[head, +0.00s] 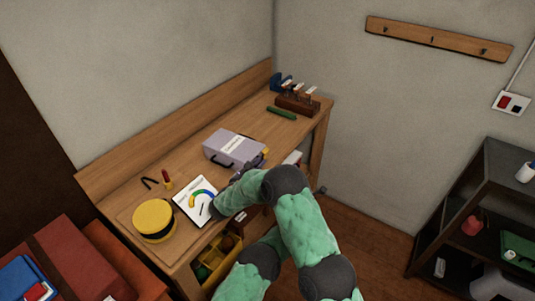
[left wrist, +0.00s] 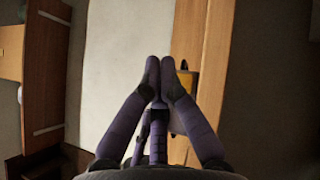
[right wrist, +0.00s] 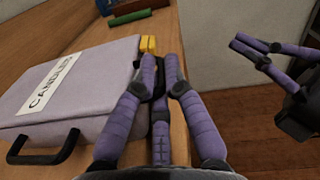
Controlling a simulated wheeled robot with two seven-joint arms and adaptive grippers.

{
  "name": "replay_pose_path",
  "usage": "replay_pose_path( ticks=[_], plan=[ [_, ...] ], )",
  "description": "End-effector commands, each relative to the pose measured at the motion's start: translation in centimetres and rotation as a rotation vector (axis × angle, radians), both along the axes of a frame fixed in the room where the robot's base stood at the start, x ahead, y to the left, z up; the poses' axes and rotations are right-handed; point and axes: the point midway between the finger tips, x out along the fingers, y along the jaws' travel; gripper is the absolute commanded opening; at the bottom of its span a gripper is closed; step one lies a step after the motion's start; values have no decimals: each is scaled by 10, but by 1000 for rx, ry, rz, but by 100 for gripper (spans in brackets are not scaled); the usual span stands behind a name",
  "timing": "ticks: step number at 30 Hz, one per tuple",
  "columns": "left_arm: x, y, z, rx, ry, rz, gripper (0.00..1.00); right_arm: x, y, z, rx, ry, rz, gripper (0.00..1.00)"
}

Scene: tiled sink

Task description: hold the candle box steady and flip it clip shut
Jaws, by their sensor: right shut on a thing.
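The lavender candle box (head: 228,143) lies flat on the bench, its lid down. Its white CANDLES label and black handle show in the right wrist view (right wrist: 85,90). My right gripper (head: 257,161) is at the box's front right edge. In the right wrist view its fingers (right wrist: 160,68) are closed around a small dark part there, which looks like the clip; the fingers partly hide it, so whether it is latched is unclear. My left gripper (left wrist: 161,64) looks shut and empty. It also shows in the right wrist view (right wrist: 240,42), off the bench edge and apart from the box.
A tool rack (head: 297,104) stands at the far end. A white card (head: 195,201) and a yellow round tin (head: 153,218) lie nearer. A dark shelf (head: 480,200) stands right.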

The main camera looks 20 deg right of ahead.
Motion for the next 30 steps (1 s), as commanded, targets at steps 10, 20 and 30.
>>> replay_pose_path(
  ticks=[10,20,30],
  plan=[
    [15,13,5,0,0,2,0,-1,0,-4,0,8,1,0],
    [44,40,13,1,1,2,0,-1,0,-4,0,8,1,0],
    [63,56,19,2,1,1,0,-1,0,-4,0,8,1,0]
  ],
)
